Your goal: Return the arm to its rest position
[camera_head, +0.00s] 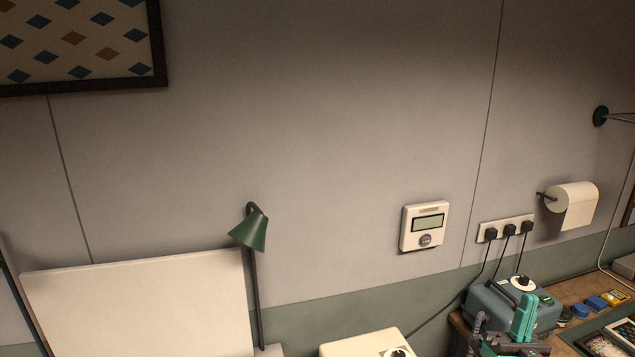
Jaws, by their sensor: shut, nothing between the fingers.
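A bright teal upright piece (524,317) with dark parts below it shows at the lower right, cut off by the bottom edge. It looks like part of my arm, but I cannot be sure. A dark ribbed hose is beside it on the left.
A grey-green device (483,303) with cables to a wall socket strip (506,227) stands on a wooden counter (576,289) behind the teal piece. A green lamp (249,231), a white panel (140,310) and a cream box (364,344) are left.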

